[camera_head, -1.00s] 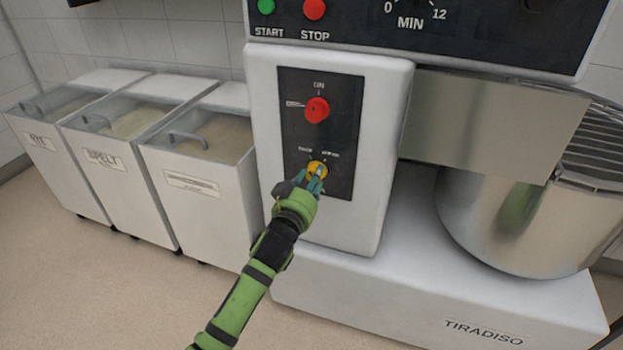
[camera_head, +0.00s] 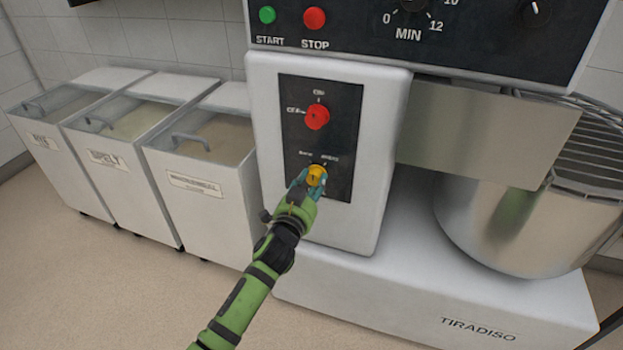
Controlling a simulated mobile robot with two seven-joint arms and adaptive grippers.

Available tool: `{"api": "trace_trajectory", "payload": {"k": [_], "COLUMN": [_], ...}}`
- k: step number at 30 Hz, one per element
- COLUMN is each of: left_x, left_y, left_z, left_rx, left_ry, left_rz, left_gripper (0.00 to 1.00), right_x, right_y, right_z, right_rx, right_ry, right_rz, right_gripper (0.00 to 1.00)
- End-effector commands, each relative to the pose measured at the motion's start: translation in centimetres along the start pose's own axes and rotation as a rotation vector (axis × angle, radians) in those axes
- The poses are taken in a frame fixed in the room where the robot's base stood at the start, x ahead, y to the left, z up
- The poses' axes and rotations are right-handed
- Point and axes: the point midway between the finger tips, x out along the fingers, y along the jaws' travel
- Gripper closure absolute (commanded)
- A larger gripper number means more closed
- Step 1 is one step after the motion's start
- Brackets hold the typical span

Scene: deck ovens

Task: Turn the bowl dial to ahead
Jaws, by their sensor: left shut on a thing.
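The yellow dial (camera_head: 317,174) sits low on the black plate (camera_head: 341,150) on the mixer's white front column. Two small labels stand above it, left and right, too blurred to read. My left gripper (camera_head: 308,181) reaches up from below and is shut on the yellow dial, with its fingers around the dial's lower left side. The fingers partly hide the dial, and I cannot tell which label its pointer faces. My right gripper is not in view.
A red switch (camera_head: 317,117) is just above the dial. The green START button (camera_head: 267,15) and red STOP button (camera_head: 314,18) are higher up. The steel bowl (camera_head: 500,225) is at right. Several flour bins (camera_head: 205,215) stand at left. Open floor lies in front.

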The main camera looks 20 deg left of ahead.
Motion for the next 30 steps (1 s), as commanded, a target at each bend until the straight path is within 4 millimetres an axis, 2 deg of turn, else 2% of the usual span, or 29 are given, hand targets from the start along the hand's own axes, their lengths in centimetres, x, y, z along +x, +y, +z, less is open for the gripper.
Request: {"api": "trace_trajectory", "payload": {"k": [1, 15, 30], "left_x": [0.18, 0.19, 0.18], "left_y": [-0.55, -0.27, -0.06], "left_z": [-1.03, -1.01, -0.99], "left_rx": [0.044, 0.394, 0.501], "left_ry": [0.019, 0.021, 0.022], "left_rz": [-0.008, -0.011, -0.010], "left_gripper": [0.93, 0.93, 0.93], "right_x": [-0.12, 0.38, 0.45], "right_y": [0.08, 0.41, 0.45], "right_z": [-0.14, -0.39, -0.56], "right_rx": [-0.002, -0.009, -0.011], "right_ry": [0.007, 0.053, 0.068], "right_rz": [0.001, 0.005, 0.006], "right_gripper": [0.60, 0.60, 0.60]}}
